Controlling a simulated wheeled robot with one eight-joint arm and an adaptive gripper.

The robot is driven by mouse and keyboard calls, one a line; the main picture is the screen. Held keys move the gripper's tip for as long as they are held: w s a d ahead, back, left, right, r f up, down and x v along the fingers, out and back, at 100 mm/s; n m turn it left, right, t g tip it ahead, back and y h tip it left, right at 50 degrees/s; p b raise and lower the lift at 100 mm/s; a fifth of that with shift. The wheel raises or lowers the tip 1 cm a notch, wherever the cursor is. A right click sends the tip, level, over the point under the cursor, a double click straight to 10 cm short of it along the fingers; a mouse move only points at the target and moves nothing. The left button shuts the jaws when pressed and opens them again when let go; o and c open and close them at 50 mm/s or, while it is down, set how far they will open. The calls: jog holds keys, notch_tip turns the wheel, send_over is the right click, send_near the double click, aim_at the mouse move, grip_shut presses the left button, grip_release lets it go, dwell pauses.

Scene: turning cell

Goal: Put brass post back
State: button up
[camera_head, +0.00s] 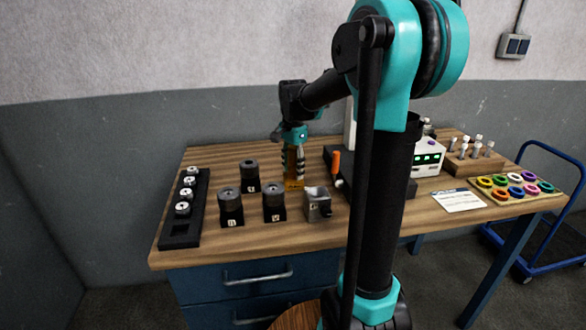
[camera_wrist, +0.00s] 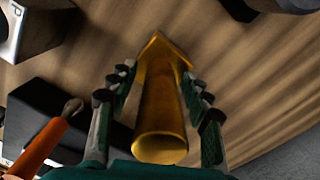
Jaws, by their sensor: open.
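The brass post (camera_head: 292,164) stands upright on the wooden bench, on a square brass-coloured base. It also shows in the wrist view (camera_wrist: 160,110), seen from above, with its round top near the camera and a corner of the base beyond. My gripper (camera_head: 293,172) points down over the post. In the wrist view its two fingers (camera_wrist: 160,95) stand on either side of the post, open, with a gap seen at each side. Whether a finger touches the post lower down I cannot tell.
Several black blocks with grey round parts (camera_head: 231,205) stand left of the post. A grey metal block (camera_head: 317,203) is in front right. An orange-handled tool (camera_head: 336,164) is close on the right. A black rack (camera_head: 180,232) lies at the left edge.

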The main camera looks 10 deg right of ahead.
notch_tip(320, 180, up, 12)
jog(key=shift+r, duration=0.15)
dwell(0.4)
